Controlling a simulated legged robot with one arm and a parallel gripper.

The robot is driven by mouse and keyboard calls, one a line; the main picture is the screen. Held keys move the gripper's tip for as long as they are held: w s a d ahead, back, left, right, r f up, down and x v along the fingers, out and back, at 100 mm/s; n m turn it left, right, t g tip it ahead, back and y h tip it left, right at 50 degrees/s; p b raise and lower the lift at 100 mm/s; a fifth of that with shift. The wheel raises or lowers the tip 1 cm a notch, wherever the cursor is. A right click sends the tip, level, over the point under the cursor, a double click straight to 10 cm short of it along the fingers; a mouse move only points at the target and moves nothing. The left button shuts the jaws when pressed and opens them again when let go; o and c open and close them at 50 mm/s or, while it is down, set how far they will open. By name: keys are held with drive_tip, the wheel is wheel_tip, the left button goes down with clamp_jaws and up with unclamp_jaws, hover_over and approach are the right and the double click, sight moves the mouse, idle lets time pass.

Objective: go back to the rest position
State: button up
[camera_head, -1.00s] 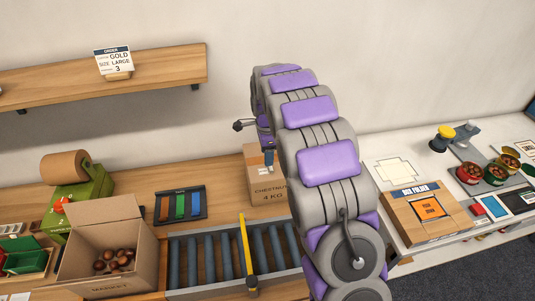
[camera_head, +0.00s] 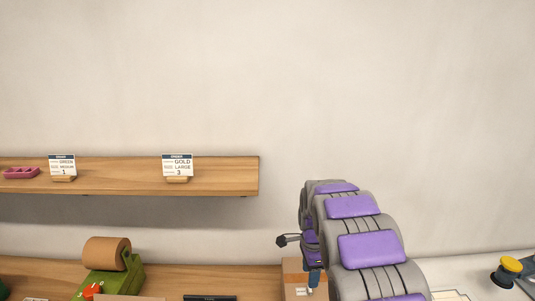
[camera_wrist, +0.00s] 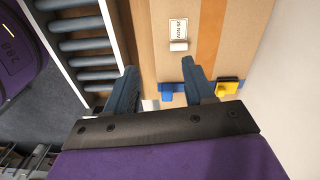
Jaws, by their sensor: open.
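My gripper (camera_wrist: 158,66) is open in the wrist view, with its two dark blue-grey fingers apart and nothing between them. A tan surface with an orange-brown stripe (camera_wrist: 209,35) lies beyond the fingers. In the head view my grey and purple arm rises at the lower right. A blue finger of my gripper (camera_head: 314,278) shows at its left side, in front of the cardboard carton (camera_head: 292,268), which is partly hidden. I cannot tell whether they touch.
Grey rollers (camera_wrist: 86,45) lie left of the fingers. A small white card (camera_wrist: 178,30) and a yellow block (camera_wrist: 228,87) lie beyond. In the head view, a shelf (camera_head: 220,178) holds order cards (camera_head: 177,164) and a pink tray (camera_head: 20,172). A green dispenser (camera_head: 110,278) stands lower left.

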drive_tip(key=s+r+n, duration=0.3)
drive_tip(key=s+n, duration=0.1)
drive_tip(key=s, duration=0.6)
drive_tip(key=s+r+n+g, duration=0.1)
drive_tip(key=s+r+n, duration=0.3)
drive_tip(key=s, duration=0.6)
drive_tip(key=s+r+n, duration=0.3)
drive_tip(key=s+n, duration=0.1)
drive_tip(key=s, duration=0.6)
drive_tip(key=s+f+n, duration=0.1)
drive_tip(key=s+n, duration=0.3)
drive_tip(key=s, duration=0.8)
drive_tip(key=shift+d+f+n+g, duration=0.25)
drive_tip(key=shift+d+n+g, duration=0.05)
